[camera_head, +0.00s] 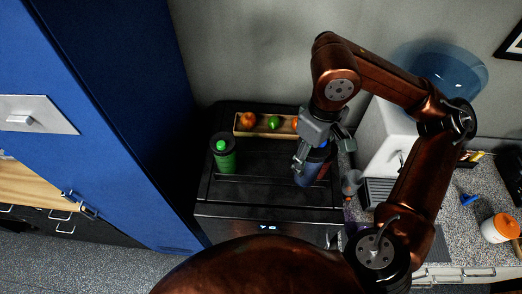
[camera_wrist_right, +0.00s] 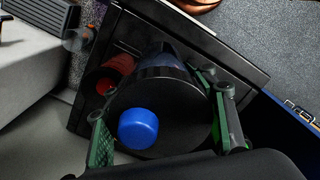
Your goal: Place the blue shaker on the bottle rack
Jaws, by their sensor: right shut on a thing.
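The blue shaker (camera_head: 309,174) stands or is held upright at the right part of a black cabinet top; I cannot tell whether its base touches. My right gripper (camera_head: 313,150) is shut on its upper part. In the right wrist view, the shaker's black lid and blue cap (camera_wrist_right: 138,128) sit between the fingers of the right gripper (camera_wrist_right: 160,125). A red shaker (camera_wrist_right: 110,75) is close beside it, mostly hidden in the head view. A green shaker (camera_head: 223,155) stands at the left. I cannot clearly identify the bottle rack. My left gripper is out of view.
A wooden tray (camera_head: 262,133) with fruit lies at the back of the black top (camera_head: 262,190). A white dispenser (camera_head: 385,140) with a blue jug (camera_head: 440,75) and a dark slatted piece (camera_head: 378,191) are at the right. A blue locker (camera_head: 90,100) flanks the left.

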